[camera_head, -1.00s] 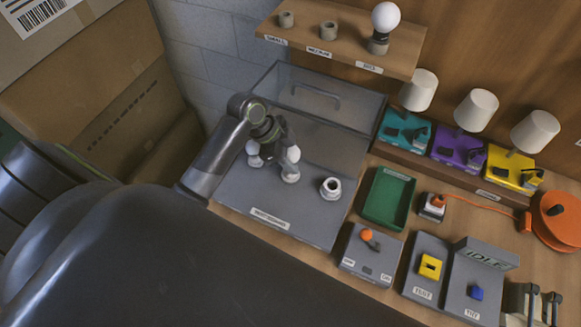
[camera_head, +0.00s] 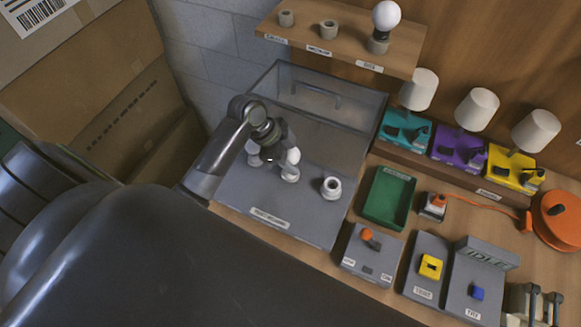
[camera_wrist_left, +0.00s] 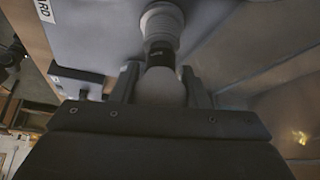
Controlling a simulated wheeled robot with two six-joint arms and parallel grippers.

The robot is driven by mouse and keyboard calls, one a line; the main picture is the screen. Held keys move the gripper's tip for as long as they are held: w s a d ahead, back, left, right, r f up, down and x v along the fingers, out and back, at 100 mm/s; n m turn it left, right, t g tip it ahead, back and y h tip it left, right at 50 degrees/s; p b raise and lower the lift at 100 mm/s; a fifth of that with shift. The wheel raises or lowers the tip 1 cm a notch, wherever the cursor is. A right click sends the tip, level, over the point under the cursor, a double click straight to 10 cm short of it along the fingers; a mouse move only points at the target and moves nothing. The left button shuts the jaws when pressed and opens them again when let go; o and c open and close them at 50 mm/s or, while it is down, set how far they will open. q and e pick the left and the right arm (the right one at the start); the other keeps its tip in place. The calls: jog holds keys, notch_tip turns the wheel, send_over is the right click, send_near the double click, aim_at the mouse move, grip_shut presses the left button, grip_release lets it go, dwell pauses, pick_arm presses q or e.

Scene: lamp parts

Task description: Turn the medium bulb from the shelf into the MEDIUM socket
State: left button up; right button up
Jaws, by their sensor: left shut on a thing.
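My left gripper (camera_head: 283,152) is above the grey board (camera_head: 235,190) at the middle socket (camera_head: 290,174). In the left wrist view its fingers (camera_wrist_left: 160,80) are shut on the white glass of the medium bulb (camera_wrist_left: 160,90). The bulb's dark collar (camera_wrist_left: 160,55) meets the white ribbed socket (camera_wrist_left: 161,26); how deep it sits, I cannot tell. The bulb also shows in the head view (camera_head: 293,156), roughly upright. On the shelf (camera_head: 350,48) the small and medium holders (camera_head: 328,30) are empty. My right gripper is not in view.
A large bulb (camera_head: 386,15) stands on the shelf. A clear cover (camera_head: 325,105) stands behind the board. A green tray (camera_head: 388,198) and switch box (camera_head: 370,255) lie right.

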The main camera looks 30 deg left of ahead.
pick_arm(q)
jog(key=shift+f, duration=0.1)
dwell(0.7)
jog(key=shift+o, duration=1.1)
jog(key=shift+c, duration=0.9)
jog(key=shift+s, duration=0.1)
jog(key=shift+c, duration=0.2)
jog(key=shift+f, duration=0.25)
